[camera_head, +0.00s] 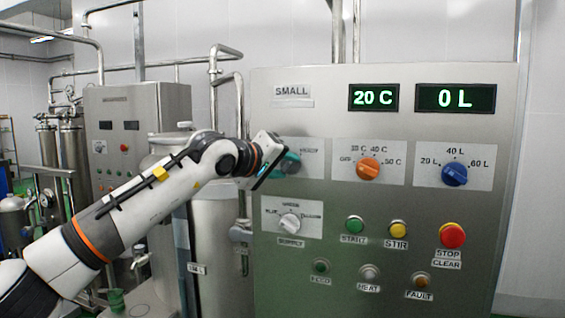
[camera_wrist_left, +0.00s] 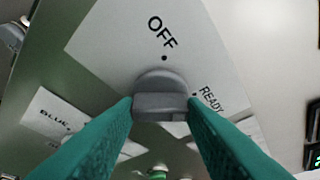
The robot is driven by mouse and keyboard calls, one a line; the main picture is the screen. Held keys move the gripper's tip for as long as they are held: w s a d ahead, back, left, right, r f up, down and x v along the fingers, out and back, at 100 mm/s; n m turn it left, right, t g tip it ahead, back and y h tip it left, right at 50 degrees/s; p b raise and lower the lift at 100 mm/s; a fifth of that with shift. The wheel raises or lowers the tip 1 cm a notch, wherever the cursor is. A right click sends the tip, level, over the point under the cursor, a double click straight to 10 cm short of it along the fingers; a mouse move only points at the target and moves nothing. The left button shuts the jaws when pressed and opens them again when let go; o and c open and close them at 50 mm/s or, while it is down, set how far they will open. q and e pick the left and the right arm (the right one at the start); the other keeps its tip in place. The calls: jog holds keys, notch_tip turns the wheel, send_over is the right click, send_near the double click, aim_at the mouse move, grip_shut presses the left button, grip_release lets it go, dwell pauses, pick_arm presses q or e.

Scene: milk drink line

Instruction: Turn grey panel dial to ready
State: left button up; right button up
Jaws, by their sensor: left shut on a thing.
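The grey dial (camera_wrist_left: 160,90) sits on a white plate with an OFF mark (camera_wrist_left: 162,32) above it and a READY mark (camera_wrist_left: 210,100) to its right in the left wrist view. My left gripper (camera_wrist_left: 160,108) has its teal fingers shut on both sides of the dial. In the head view the left gripper (camera_head: 287,164) is at the upper left plate (camera_head: 316,172) of the panel (camera_head: 400,245) and hides the dial. The rounded end of the dial faces the OFF dot in the wrist view; its exact pointing is hard to tell. My right gripper is in neither view.
An orange dial (camera_head: 368,169), a blue dial (camera_head: 454,174) and a white dial (camera_head: 289,223) are close by. Below are green (camera_head: 354,225), yellow (camera_head: 398,229) and red (camera_head: 452,235) buttons. Tanks and pipes stand at left. The space before the panel's right half is clear.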

pick_arm(q)
jog(key=shift+m+y, duration=0.4)
jog(key=shift+f, duration=0.15)
jog(key=o, duration=1)
jog(key=shift+s+a, duration=0.2)
jog(key=shift+s, duration=0.1)
jog(key=b+v, duration=0.5)
jog(key=v, duration=0.6)
jog(key=shift+s, duration=0.1)
